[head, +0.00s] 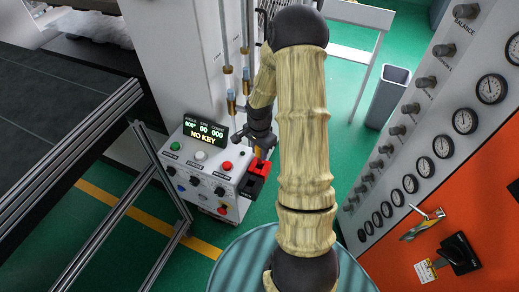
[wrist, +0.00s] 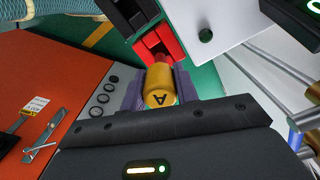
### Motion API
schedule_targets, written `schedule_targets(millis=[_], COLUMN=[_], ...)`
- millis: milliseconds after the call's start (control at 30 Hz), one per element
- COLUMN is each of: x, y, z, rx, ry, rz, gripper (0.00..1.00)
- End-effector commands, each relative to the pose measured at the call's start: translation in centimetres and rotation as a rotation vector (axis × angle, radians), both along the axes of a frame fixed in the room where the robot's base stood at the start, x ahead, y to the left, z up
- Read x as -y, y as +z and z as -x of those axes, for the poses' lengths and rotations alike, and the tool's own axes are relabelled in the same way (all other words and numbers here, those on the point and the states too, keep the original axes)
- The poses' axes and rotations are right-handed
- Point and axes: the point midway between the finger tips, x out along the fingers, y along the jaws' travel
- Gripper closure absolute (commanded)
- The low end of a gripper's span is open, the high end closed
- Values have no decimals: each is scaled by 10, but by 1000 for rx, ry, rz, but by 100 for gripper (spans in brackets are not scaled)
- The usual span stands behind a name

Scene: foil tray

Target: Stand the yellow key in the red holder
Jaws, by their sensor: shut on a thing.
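The yellow key (wrist: 160,87) is a short cylinder marked with a black "A" on its near end. My gripper (wrist: 159,78) is shut on it, with a grey-purple finger on each side. The red holder (wrist: 150,44) lies just beyond the key's far end in the wrist view; I cannot tell whether they touch. In the head view the red holder (head: 258,170) is on the right side of the control box, and my gripper (head: 262,140) is just above it.
The white control box (head: 200,175) has knobs, buttons and a display reading "NO KEY". Vertical rods (head: 228,70) stand behind my gripper. A metal frame (head: 150,170) is at left. A gauge panel (head: 440,120) and orange board (head: 450,225) are at right.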

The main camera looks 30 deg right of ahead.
Motion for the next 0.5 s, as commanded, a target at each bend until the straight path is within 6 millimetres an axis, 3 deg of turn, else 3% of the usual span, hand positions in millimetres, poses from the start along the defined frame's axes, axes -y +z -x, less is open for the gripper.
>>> schedule_targets(millis=[500], x=[0], y=[-27], z=[0], rx=[0], ry=[0], rz=[0], gripper=[94])
